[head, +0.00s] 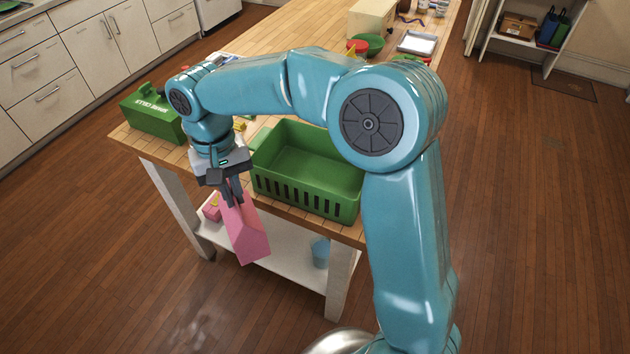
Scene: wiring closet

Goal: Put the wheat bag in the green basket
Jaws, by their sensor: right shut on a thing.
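My right gripper (232,196) is shut on the top of a pink bag (245,234), which I take for the wheat bag; no print on it can be made out. The bag hangs tilted below the fingers, in front of the table's near edge and lower than the table top. The green basket (312,152) stands on the table near that edge, right of the gripper, with slotted sides. The visible part of its inside looks empty; my right arm hides some of its far right side. My left gripper is not in view.
A smaller pink thing (212,208) and a blue cup (321,252) are on the lower shelf (290,262).

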